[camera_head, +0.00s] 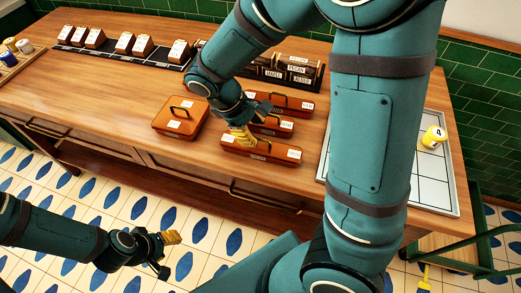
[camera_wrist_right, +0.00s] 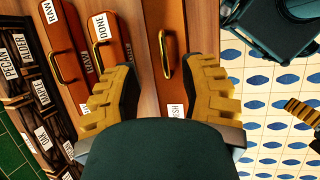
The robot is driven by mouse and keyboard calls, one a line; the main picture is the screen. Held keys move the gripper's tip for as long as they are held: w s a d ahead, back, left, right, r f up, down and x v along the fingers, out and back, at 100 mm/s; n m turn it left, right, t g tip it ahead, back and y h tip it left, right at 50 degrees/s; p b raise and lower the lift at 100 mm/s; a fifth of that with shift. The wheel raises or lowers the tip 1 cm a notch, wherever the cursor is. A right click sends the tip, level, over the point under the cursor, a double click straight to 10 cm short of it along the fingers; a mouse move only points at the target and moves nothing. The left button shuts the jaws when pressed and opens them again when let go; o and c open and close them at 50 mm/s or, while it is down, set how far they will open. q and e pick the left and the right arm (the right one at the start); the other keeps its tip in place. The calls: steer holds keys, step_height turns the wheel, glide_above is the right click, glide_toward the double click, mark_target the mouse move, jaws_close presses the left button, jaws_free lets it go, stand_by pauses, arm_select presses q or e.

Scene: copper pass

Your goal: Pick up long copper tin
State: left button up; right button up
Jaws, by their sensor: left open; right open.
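The long copper tin (camera_head: 262,151) lies nearest the counter's front edge, with white labels on its lid. My right gripper (camera_head: 243,134) is open just above it and hides part of its lid. In the right wrist view the tin's upright handle (camera_wrist_right: 169,56) stands between the open yellow fingers (camera_wrist_right: 160,78), with gaps on both sides. A label ending in "ESH" shows on the lid, partly hidden. My left gripper (camera_head: 167,253) is open and empty, over the floor in front of the counter.
Two shorter copper tins (camera_head: 273,126) (camera_head: 294,103) lie behind the long one, close together. A wider copper tin (camera_head: 180,118) sits to the left.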

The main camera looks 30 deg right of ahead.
mark_target(261, 140)
steer(key=x, duration=0.2)
steer(key=b+x, duration=0.1)
steer(key=x, duration=0.1)
steer(key=shift+s+a+f, duration=0.1)
steer(key=shift+s+f, duration=0.05)
steer(key=shift+f, duration=0.25)
jaws_close()
